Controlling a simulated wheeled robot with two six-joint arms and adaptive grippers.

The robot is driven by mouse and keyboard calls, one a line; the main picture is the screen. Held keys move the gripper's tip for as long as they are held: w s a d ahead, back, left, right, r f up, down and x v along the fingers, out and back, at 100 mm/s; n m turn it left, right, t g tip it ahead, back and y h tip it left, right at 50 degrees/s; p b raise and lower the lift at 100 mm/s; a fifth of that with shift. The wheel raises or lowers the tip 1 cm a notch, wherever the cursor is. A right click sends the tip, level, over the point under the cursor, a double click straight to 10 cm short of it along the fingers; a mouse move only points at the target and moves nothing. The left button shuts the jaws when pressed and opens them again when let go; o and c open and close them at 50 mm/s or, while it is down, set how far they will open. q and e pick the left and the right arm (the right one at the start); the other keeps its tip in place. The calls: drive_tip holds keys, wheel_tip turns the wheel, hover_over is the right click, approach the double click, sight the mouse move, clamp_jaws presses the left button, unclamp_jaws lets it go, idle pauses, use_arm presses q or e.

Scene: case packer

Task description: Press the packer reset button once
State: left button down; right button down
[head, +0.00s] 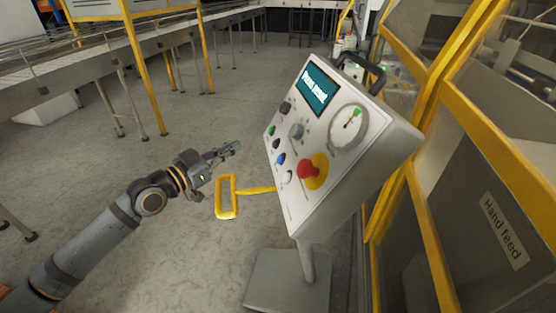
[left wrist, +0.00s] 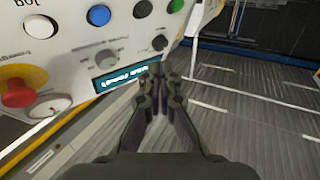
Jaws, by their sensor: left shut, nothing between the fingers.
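The control panel (head: 345,190) is a tilted white box on a grey pedestal. It has a column of buttons: black, green (head: 271,131), black (head: 276,145), blue (head: 281,159) and white (head: 287,177). I cannot read which label says reset. The blue button (left wrist: 98,15) and white button (left wrist: 40,27) also show upside down in the left wrist view. My left gripper (head: 235,147) is shut and empty, left of the panel and apparently apart from it, pointing towards the buttons. Its fingertips (left wrist: 155,76) show in front of the panel's edge in the left wrist view. My right gripper is out of view.
The panel also bears a lit screen (head: 316,92), a grey knob (head: 296,131), a round gauge (head: 349,127) and a red emergency stop (head: 309,169). A yellow loop handle (head: 226,197) juts out below my gripper. Yellow-framed machine guarding (head: 430,170) stands at right. Floor at left is open.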

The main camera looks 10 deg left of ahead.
sight(280, 159)
use_arm(q)
drive_tip(key=shift+s+d+r+h, duration=0.3)
drive_tip(key=shift+s+d+r, duration=0.15)
drive_tip(key=shift+d+r, duration=0.25)
drive_tip(key=w+d+f+b, duration=0.3)
drive_tip(key=d+f+b, duration=0.1)
drive_tip(key=d, duration=0.3)
drive_tip(key=shift+f, duration=0.25)
idle(0.9)
drive_tip(key=shift+b, duration=0.35)
